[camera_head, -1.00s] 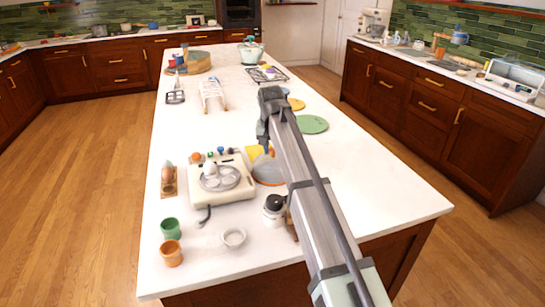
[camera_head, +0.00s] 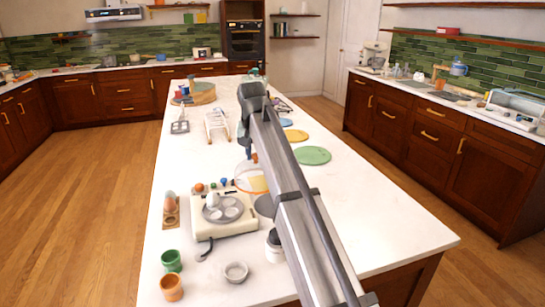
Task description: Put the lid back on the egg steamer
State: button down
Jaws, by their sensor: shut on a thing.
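The egg steamer (camera_head: 232,228) is a cream, squarish base with a round grey egg tray (camera_head: 236,213) on top. A white egg (camera_head: 212,200) sits in the tray. The lid (camera_head: 243,184) is a clear dome with an orange rim and a small orange knob. My gripper (camera_head: 250,152) points down and is shut on the lid at its knob. The lid is held up, behind and to the right of the egg tray, apart from the steamer. My arm hides part of the lid's right side.
A grey round disc (camera_head: 264,206) lies right of the steamer, partly behind my arm. A dark-topped jar (camera_head: 274,252) and a small white bowl (camera_head: 236,271) stand in front. Green (camera_head: 171,260) and orange (camera_head: 171,287) cups stand front left. An egg holder (camera_head: 171,217) is left of the steamer.

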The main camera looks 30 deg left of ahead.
jog(key=s+a+r+n+y, duration=0.1)
jog(key=s+a+n, duration=0.4)
jog(key=s, duration=0.6)
jog(key=shift+s+a+r+g, duration=0.25)
jog(key=shift+r+g, duration=0.15)
jog(key=shift+r, duration=0.1)
jog(key=shift+f, duration=0.1)
notch_tip(320, 180, down, 6)
jog(key=shift+f, duration=0.25)
dwell(1.8)
jog(key=shift+c, duration=1.3)
grip_release()
